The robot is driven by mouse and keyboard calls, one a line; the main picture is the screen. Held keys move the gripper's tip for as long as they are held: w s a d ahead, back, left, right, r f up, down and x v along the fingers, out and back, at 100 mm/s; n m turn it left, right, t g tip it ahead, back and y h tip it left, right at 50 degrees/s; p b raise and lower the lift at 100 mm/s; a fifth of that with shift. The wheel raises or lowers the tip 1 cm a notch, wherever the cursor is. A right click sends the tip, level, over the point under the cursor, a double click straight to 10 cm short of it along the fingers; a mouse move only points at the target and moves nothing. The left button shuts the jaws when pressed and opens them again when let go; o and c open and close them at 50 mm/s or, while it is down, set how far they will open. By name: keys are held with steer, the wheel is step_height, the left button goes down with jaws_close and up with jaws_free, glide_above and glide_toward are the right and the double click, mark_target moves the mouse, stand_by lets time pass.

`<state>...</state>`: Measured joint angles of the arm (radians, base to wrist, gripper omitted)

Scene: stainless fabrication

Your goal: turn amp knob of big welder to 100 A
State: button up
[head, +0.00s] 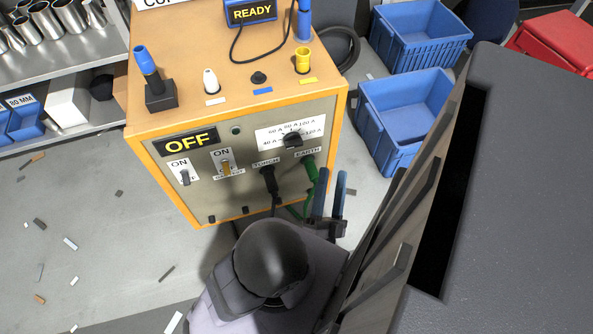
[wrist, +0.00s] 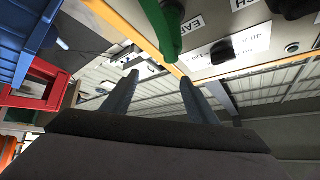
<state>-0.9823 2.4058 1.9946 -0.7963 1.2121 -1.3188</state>
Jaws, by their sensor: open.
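The big welder is an orange-edged box (head: 340,110) with a grey front panel (head: 225,195). Its black amp knob (head: 292,139) sits on a white dial plate (head: 262,134) at the panel's upper right; the exact pointer setting is too small to read. The knob also shows in the wrist view (wrist: 222,50), right of the fingers. My gripper (head: 330,190) is open and empty, below and to the right of the knob, apart from it. Both blue-grey fingers show in the wrist view (wrist: 158,82), with nothing between them.
The green earth plug (head: 310,170) and black torch plug (head: 268,180) stick out below the knob, close to my gripper. A display (head: 186,142) reads OFF above two switches. Blue crates (head: 405,110) stand on the floor at right.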

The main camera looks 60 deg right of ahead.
mark_target(293, 142)
steer(key=w+a+r+n+t+y+b, duration=0.1)
steer(key=w+a+n+t+y+b, duration=0.1)
steer(key=n, duration=0.6)
steer(key=w+a+r+n+t+y+b, duration=0.1)
steer(key=w+a+n+t+y+b, duration=0.1)
steer(key=n+t+b, duration=0.4)
steer(key=w+a+n+t, duration=0.1)
steer(key=w+t, duration=0.1)
steer(key=t, duration=0.1)
steer(key=shift+a+r+n+t, duration=0.15)
steer(key=shift+r+n+t, duration=0.15)
steer(key=shift+r+n, duration=0.1)
steer(key=b+x, duration=0.1)
steer(key=x, duration=0.6)
steer(key=c, duration=1.1)
steer(key=shift+o, duration=0.2)
steer(key=shift+w+m+h, duration=0.1)
steer(key=shift+m+h, duration=0.3)
